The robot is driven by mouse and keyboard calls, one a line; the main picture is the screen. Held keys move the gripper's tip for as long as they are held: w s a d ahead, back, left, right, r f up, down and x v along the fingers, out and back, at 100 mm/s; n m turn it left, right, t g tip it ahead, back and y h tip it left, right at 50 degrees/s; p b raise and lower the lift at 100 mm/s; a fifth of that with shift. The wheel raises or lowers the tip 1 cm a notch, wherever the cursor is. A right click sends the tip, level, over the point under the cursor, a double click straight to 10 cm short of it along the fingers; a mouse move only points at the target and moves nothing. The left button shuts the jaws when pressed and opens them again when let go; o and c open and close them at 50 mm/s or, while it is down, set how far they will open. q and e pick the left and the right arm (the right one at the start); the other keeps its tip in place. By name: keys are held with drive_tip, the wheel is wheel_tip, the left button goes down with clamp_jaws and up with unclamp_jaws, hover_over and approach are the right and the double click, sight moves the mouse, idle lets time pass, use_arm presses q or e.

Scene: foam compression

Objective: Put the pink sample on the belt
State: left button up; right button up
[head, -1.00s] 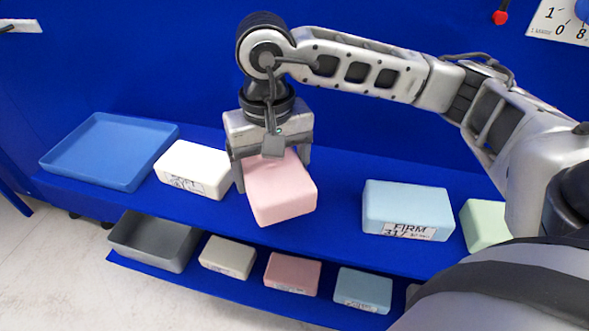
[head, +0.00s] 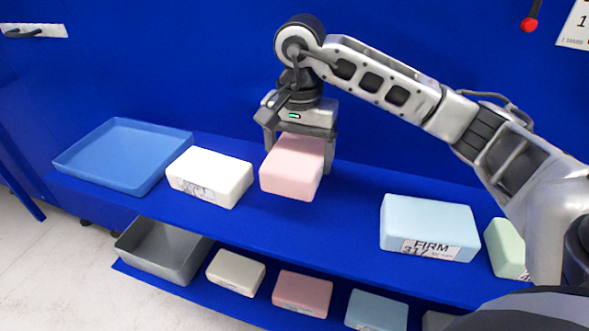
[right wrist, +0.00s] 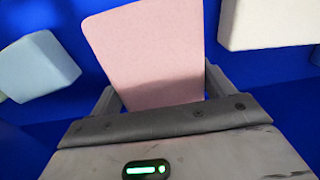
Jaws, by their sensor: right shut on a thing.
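A pink foam sample (head: 291,168) is between the fingers of my right gripper (head: 298,140), which is shut on it. The block appears to be held over the upper blue shelf, just right of the white block; I cannot tell its exact clearance. In the right wrist view the pink sample (right wrist: 150,60) sticks out from between the fingers. A second, darker pink block (head: 302,293) lies on the lower shelf. I cannot tell which surface is the belt. My left gripper is not in view.
The upper shelf (head: 340,215) bears a blue tray (head: 125,155), a white block (head: 208,178), a light blue block (head: 430,226) labelled FIRM and a green block (head: 507,248). The lower shelf holds a grey bin (head: 160,252), a cream block (head: 235,273) and a blue block (head: 376,311).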

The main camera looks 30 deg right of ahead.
sight(295, 158)
drive_tip(key=f, duration=0.1)
drive_tip(key=w+f, duration=0.1)
drive_tip(key=w, duration=0.1)
drive_tip(key=shift+w+d+f, duration=0.15)
drive_tip(key=shift+d+f, duration=0.1)
drive_tip(key=shift+f, duration=0.15)
drive_tip(key=shift+f+p, duration=0.3)
drive_tip(key=shift+f, duration=1.25)
drive_tip(key=shift+f, duration=0.25)
drive_tip(key=o, duration=0.9)
drive_tip(key=shift+r, duration=0.1)
